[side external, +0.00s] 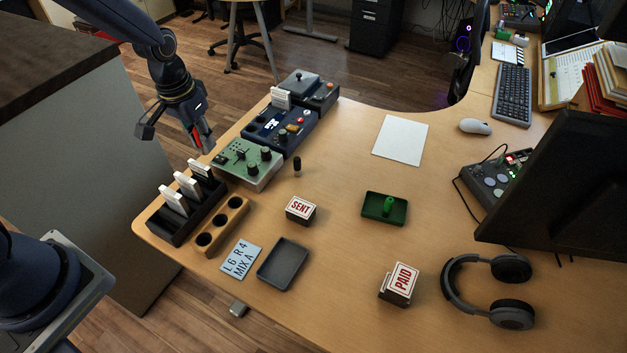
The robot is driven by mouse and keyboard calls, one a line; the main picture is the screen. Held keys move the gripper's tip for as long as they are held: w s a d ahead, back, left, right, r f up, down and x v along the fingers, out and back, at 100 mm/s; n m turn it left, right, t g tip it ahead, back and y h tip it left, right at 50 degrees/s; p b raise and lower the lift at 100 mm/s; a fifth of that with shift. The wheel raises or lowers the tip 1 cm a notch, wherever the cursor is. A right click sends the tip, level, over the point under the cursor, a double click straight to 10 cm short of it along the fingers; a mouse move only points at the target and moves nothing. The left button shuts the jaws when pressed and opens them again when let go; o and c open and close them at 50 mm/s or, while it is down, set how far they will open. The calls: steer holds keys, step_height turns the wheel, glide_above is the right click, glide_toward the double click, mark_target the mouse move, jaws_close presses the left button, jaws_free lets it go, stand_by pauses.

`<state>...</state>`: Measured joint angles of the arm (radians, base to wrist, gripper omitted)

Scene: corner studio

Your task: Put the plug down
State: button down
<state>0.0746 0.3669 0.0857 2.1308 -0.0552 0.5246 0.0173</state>
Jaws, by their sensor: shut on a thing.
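My gripper (203,143) is at the upper left, in the air near the table's left edge, beside the green control box. It is shut on a small red and dark piece that looks like the plug (197,136); the fingers hide most of it. A small black upright peg (297,166) stands on the table to the right of the green box. A wooden block with round holes (205,239) lies at the front left, its holes looking dark and empty.
The green box (247,164), blue box (280,130) and a grey box (310,90) line the left edge. A black rack (180,225) holds white cards. A grey tray (283,264), SENT block (300,208), PAID block (399,284) and headphones (490,290) stand nearer. The table centre is mostly clear.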

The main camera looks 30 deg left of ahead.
steer(key=s+d+f+m, duration=0.1)
steer(key=d+f, duration=0.1)
steer(key=d, duration=0.6)
steer(key=s+d+f, duration=0.2)
steer(key=d+f, duration=0.1)
steer(key=d, duration=0.5)
steer(key=s+d+f+m, duration=0.1)
steer(key=s+d+f, duration=0.1)
steer(key=d, duration=0.5)
steer(key=shift+d+f+m, duration=0.3)
steer(key=shift+d+f, duration=0.1)
steer(key=shift+f, duration=0.05)
